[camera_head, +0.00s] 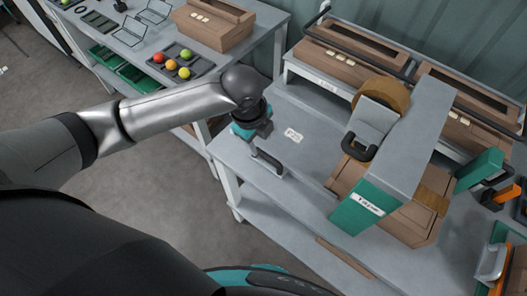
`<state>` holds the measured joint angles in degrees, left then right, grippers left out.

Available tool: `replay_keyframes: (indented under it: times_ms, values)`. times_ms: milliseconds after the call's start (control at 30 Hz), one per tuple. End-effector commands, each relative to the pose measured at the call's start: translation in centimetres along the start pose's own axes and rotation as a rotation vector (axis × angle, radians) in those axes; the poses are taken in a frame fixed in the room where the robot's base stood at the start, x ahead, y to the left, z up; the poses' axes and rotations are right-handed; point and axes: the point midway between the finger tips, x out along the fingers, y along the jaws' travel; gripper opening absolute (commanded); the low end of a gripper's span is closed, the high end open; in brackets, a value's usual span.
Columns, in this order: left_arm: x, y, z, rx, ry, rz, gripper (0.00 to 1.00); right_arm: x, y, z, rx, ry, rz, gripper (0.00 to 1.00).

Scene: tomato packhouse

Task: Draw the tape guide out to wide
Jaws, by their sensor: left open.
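The taping station, a grey arch with a green front panel marked "Tape" (362,207), stands on the grey bench at right. A light grey plate (374,118) with a dark loop handle (357,148) sits at its left side, beside a brown tape roll (388,91); it looks like the tape guide, but how far out it is I cannot tell. A brown carton (410,222) lies under the arch, partly hidden. My left gripper (268,162) is open and empty over the bench's left part, well left of the handle. My right gripper is out of view.
Cartons (345,52) stand on a raised shelf behind a dark rail. A side table at upper left holds a tray (202,67) of tomatoes and a carton (213,25). Orange-handled tools (500,198) lie at far right. Bench surface between my left gripper and the station is clear, except a label (294,135).

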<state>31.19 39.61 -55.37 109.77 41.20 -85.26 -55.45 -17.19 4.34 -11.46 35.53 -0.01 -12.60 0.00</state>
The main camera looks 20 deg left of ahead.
Motion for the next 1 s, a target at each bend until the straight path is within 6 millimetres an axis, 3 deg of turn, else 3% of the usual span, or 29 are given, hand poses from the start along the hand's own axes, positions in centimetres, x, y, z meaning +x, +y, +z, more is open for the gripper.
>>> replay_keyframes:
  times_ms: [200,400,833,1000]
  values:
    - [4.6,0.1,-0.1,-0.001,0.001,0.002,0.52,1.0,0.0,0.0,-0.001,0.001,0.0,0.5]
    - [6.9,0.0,-0.1,-0.001,0.001,0.0,0.52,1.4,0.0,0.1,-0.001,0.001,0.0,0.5]
    - [7.7,0.0,0.0,0.0,0.0,-0.001,0.52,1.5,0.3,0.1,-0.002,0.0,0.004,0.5]
    - [7.7,0.0,0.0,0.0,0.0,-0.001,0.34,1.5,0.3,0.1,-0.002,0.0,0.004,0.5]
